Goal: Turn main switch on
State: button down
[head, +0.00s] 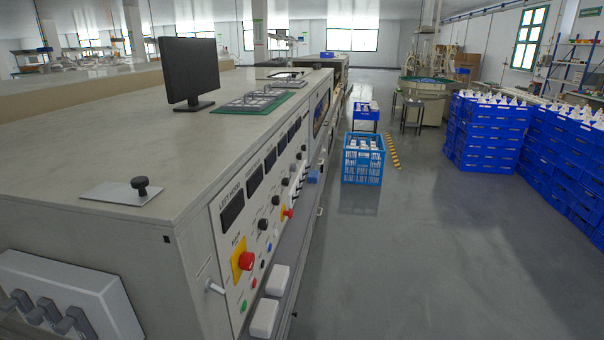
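The control panel (228,250) is on the side of a long grey machine cabinet, seen at a steep angle. A red knob on a yellow plate (243,261) is near the panel's front end. A light grey lever or handle (214,287) sticks out at the near edge. A pale box (70,295) with several dark grey levers is on the cabinet's near end, at lower left. No label readable here says which one is the main switch, and its position cannot be told. My gripper is not in view.
A dark monitor (190,70) and a metal plate with a black knob (137,190) are on the cabinet top. A blue crate (363,160) stands on the floor beside the machine. Stacked blue crates (488,135) are at right. The grey floor (430,260) in front is clear.

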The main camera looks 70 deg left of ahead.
aim_at(247, 259)
jog(key=z, duration=0.05)
jog(key=i, duration=1.35)
jog(key=u, duration=3)
jog(key=k, duration=0.5)
jog(key=u, duration=1)
jog(key=i, duration=0.7)
jog(key=z, duration=0.25)
